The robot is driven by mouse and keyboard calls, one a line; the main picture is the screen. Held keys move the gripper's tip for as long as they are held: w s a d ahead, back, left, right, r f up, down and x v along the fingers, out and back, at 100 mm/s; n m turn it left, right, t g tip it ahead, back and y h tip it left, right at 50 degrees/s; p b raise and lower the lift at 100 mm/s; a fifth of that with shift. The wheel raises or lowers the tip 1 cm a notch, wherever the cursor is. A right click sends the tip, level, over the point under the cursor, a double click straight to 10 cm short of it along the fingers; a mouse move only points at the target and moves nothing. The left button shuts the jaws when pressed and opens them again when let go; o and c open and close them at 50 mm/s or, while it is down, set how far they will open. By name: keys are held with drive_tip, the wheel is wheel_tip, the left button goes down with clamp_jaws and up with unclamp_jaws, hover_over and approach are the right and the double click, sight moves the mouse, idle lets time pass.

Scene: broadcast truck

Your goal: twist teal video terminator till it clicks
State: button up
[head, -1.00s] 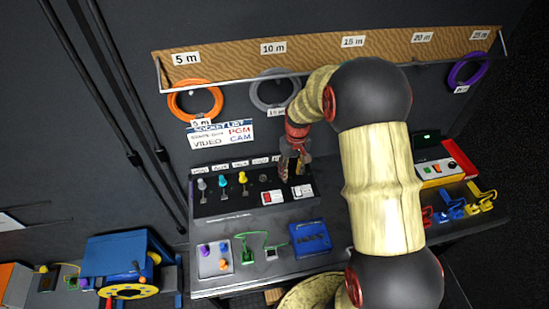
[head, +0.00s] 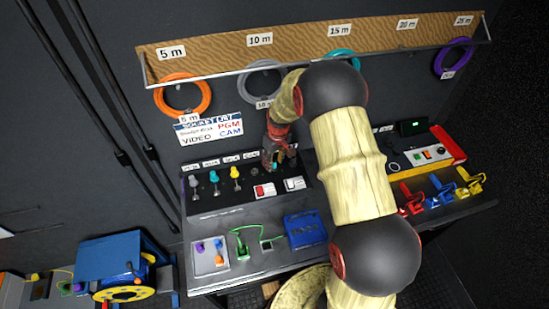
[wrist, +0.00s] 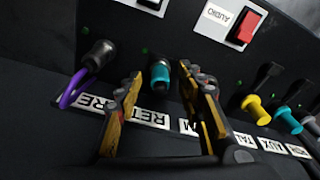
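The teal video terminator (wrist: 160,75) is a short ribbed plug with a dark end, seated on the black panel (head: 214,200). In the wrist view it shows between my gripper's two fingers (wrist: 161,82), with visible gaps on both sides. My gripper is open around it; any contact is not visible. In the head view my gripper (head: 278,160) is at the panel's upper right, largely covering the terminator. Another teal plug (head: 214,177) sits between a grey plug (head: 194,182) and a yellow plug (head: 236,173), left of the gripper. Its turn angle cannot be read.
A plug with a purple cable (wrist: 74,92) sits beside the left finger in the wrist view. A red switch (head: 263,190) and a white switch (head: 294,184) lie below my gripper. A blue box (head: 304,231) stands on the desk. Coiled cables hang above.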

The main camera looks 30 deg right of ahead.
drive_tip(key=shift+f, duration=0.1)
drive_tip(key=shift+c, duration=0.8)
drive_tip(key=c, duration=0.8)
clamp_jaws()
